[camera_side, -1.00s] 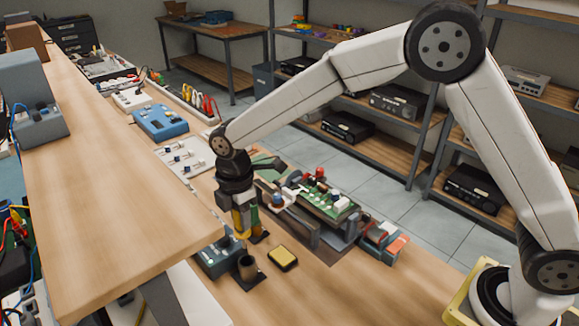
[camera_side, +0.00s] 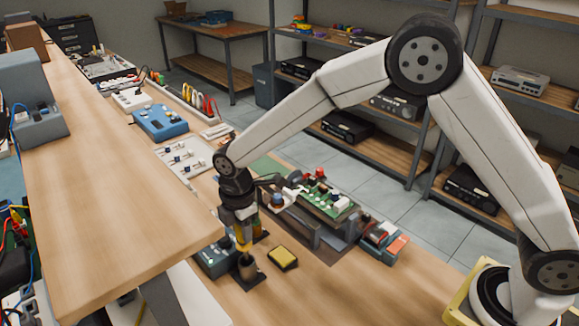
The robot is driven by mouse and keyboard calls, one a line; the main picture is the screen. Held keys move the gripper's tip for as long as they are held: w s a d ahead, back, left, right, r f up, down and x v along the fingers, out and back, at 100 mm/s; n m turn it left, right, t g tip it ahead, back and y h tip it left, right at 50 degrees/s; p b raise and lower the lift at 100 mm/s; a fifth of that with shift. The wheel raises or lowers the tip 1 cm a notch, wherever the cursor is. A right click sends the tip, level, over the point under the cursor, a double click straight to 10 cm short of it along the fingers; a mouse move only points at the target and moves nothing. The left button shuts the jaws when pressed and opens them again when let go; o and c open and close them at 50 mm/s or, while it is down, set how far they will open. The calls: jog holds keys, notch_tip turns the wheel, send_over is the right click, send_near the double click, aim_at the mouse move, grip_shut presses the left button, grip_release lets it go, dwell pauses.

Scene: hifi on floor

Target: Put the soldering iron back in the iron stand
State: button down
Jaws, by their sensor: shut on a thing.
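The soldering iron (camera_side: 243,238) has a yellow handle and points downward, roughly upright. My gripper (camera_side: 242,222) is shut on its handle. The iron stand (camera_side: 247,269) is a dark cylindrical holder on a flat base, near the front of the workbench. The iron is directly over the stand's mouth, and its lower end appears to be inside it. The tip is hidden, and I cannot tell how deep it sits.
A yellow sponge in a dark tray (camera_side: 283,257) lies right of the stand. A blue-grey unit (camera_side: 216,258) is close on its left. A green circuit board in a holder (camera_side: 325,203) stands behind. A raised wooden shelf (camera_side: 110,190) is at left. Bare bench (camera_side: 330,295) lies front right.

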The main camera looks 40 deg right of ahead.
aim_at(244, 244)
jog(key=shift+f, duration=2.45)
grip_release()
jog(key=shift+r, duration=0.15)
jog(key=shift+r, duration=3.35)
jog(key=shift+d, duration=0.1)
